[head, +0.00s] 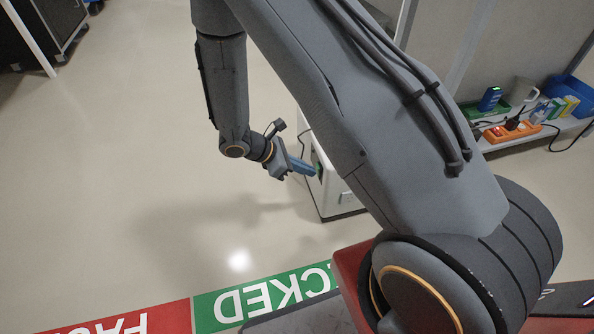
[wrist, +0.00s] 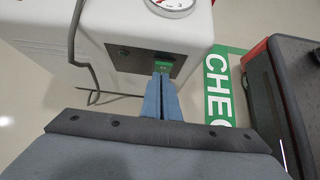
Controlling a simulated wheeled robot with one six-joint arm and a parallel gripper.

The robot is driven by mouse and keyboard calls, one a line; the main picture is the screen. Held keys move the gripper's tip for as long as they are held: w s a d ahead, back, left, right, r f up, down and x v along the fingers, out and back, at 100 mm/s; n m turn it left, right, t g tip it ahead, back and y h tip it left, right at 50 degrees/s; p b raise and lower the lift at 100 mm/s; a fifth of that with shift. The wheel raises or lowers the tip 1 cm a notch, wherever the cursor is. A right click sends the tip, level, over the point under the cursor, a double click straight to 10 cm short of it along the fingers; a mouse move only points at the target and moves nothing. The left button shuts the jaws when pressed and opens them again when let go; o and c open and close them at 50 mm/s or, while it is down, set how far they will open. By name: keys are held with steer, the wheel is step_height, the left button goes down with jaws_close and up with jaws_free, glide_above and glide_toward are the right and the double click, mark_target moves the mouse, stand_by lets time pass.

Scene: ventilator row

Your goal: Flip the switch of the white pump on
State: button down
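The white pump (head: 341,190) stands on the floor, partly hidden behind my arm in the head view. A green switch (wrist: 164,63) sits on that panel. Its lower part is hidden by my fingertips, and I cannot tell which way it is set. My gripper (wrist: 161,76) has its blue fingers together with nothing visible between them. The tips are at the switch; whether they touch it is unclear. In the head view my gripper (head: 314,171) points at the pump's face.
A grey cable or hose (wrist: 82,50) hangs beside the pump. Red and green floor markings (head: 262,297) lie in front. A low shelf at right holds an orange power strip (head: 513,131), a green tray (head: 484,112) and a blue bin (head: 570,92).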

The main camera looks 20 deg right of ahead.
steer(key=shift+s+d+r+p, duration=0.1)
steer(key=shift+d+r+p, duration=0.15)
steer(key=shift+r+p, duration=0.55)
steer(key=shift+a, duration=0.1)
steer(key=a+f+p+v, duration=0.1)
steer(key=p+v, duration=0.3)
steer(key=v, duration=0.9)
steer(key=shift+p, duration=0.3)
steer(key=shift+a, duration=0.15)
